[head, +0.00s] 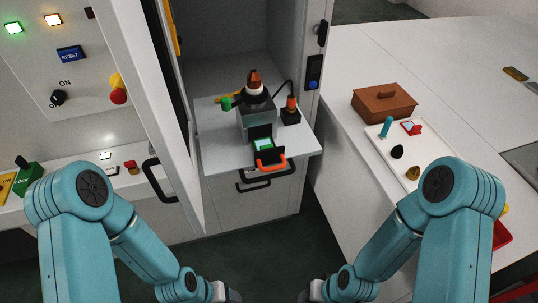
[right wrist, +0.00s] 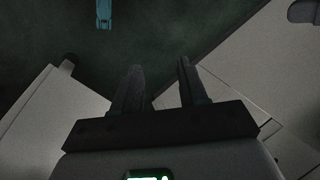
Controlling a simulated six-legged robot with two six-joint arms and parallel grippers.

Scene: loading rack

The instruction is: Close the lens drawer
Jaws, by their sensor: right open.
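The lens drawer (head: 265,156) seems to be the small black drawer at the front of a grey device (head: 256,122). It sticks out toward me, with a glowing green patch inside and an orange handle (head: 273,165) at its front. The device stands on a white shelf (head: 222,148) in an open cabinet. My left gripper (head: 229,294) is at the bottom edge of the head view, mostly cut off. My right gripper (head: 306,296) is also at that edge, well below the drawer. In the right wrist view its two fingers (right wrist: 158,88) are apart with nothing between them.
An open white cabinet door (head: 150,90) with a black handle stands left of the shelf. Black handles (head: 266,184) sit below the shelf. At right, a white counter (head: 450,90) holds a brown box (head: 384,103) and a white tray (head: 440,150) with small items. Dark floor lies between.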

